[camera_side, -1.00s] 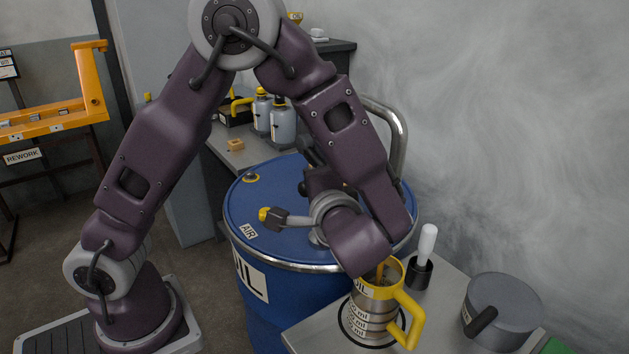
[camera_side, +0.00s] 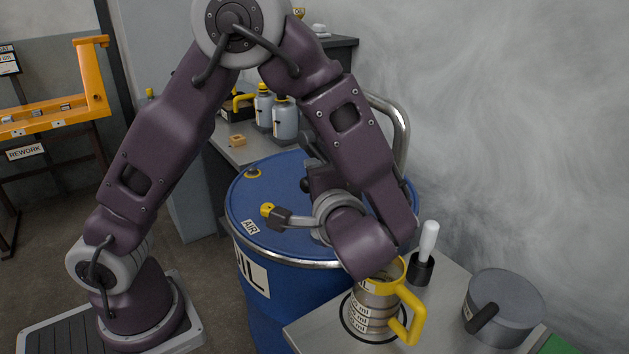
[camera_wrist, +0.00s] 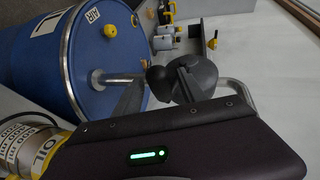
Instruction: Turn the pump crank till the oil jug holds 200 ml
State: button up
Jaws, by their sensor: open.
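The oil jug (camera_side: 377,307), steel with a yellow rim and handle and ml marks, stands upright on a grey bench in a black ring; its level cannot be read. Its side also shows in the wrist view (camera_wrist: 30,143). My gripper (camera_side: 312,160) is open above the drum, apart from the knob. My forearm and wrist partly hide the gripper, the pump and the jug's mouth.
A dark holder with a white-handled tool (camera_side: 427,241) and a grey lidded pot (camera_side: 505,305) stand right of the jug. A bent grey pipe (camera_side: 400,125) rises behind the drum.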

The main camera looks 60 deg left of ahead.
jog(key=v, duration=0.6)
jog(key=shift+s, duration=0.1)
